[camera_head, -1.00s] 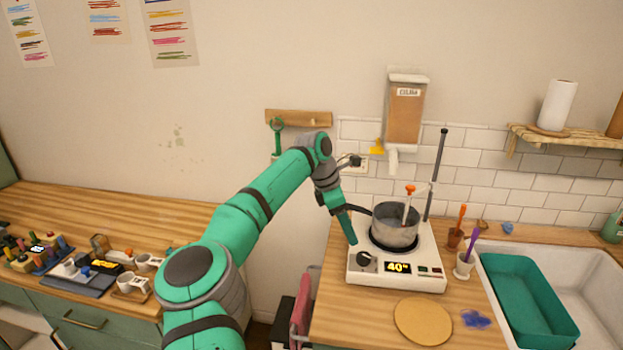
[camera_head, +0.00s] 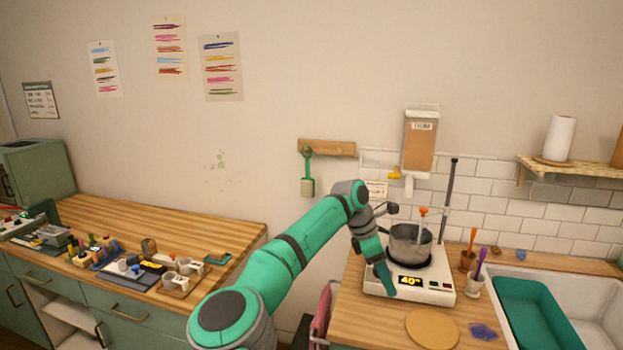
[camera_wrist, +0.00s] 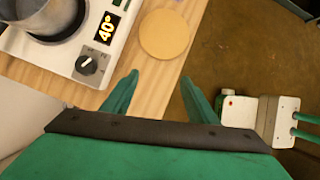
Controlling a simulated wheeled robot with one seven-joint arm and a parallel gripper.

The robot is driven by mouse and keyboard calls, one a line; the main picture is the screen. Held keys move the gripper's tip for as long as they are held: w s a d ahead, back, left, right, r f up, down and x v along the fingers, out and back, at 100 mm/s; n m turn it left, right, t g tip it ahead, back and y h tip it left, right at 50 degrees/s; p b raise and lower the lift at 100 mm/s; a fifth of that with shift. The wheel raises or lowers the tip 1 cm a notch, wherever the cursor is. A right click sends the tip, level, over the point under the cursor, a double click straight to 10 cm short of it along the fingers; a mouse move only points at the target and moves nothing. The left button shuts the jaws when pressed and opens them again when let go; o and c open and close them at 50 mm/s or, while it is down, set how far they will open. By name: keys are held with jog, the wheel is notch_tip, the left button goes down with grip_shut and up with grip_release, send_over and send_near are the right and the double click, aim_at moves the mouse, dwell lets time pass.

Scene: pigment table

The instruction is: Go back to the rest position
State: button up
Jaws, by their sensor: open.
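My gripper (camera_head: 386,284) is at the end of my green arm, at the left front side of the white hot plate (camera_head: 446,292). In the wrist view its two green fingers (camera_wrist: 160,95) are spread apart with nothing between them. They are over the front edge of the wooden counter (camera_wrist: 150,75). A grey pot (camera_head: 411,246) stands on the hot plate, with an orange-topped stick in it. The hot plate's display reads 40°. The wrist view shows part of the pot and the control knob (camera_wrist: 88,65).
A round cork-coloured mat (camera_head: 432,329) lies in front of the hot plate. Cups with brushes (camera_head: 468,262) and a sink with a green basin (camera_head: 535,315) are to the right. A dispenser (camera_head: 420,145) hangs above. The left counter (camera_head: 160,225) holds several small items; its back is clear.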

jog(key=s+d+f+g+h, duration=0.2)
jog(key=s+d+f+h, duration=0.15)
jog(key=s+d, duration=0.45)
jog(key=s+d+f+g+h, duration=0.25)
jog(key=s+d+f, duration=0.2)
jog(key=d, duration=0.55)
jog(key=s+d+r+n+h, duration=0.3)
jog(key=s+h, duration=0.2)
jog(key=s, duration=0.1)
jog(key=s+d+r+n+h, duration=0.2)
jog(key=s+d+n+h, duration=0.15)
jog(key=s+h, duration=0.3)
jog(key=s+a+f+m+t+y, duration=0.3)
jog(key=a+f+m+t+y, duration=0.15)
jog(key=a+m+t, duration=0.55)
jog(key=s+a+f+m+t+y, duration=0.35)
jog(key=a+m+t+y, duration=0.35)
jog(key=m, duration=0.5)
jog(key=s+a+f+m+t+y, duration=0.4)
jog(key=a+m+t, duration=0.4)
jog(key=m+t, duration=0.3)
jog(key=s+a+f+n+g+y, duration=0.3)
jog(key=s+a+n+g, duration=0.1)
jog(key=s+a, duration=0.5)
jog(key=s+a+f+n+g+y, duration=0.3)
jog(key=s+a+f+n+y, duration=0.1)
jog(key=s+a, duration=0.6)
jog(key=shift+s+a+f+n+g, duration=0.15)
jog(key=shift+s+f+n+g, duration=0.2)
jog(key=shift+s, duration=0.7)
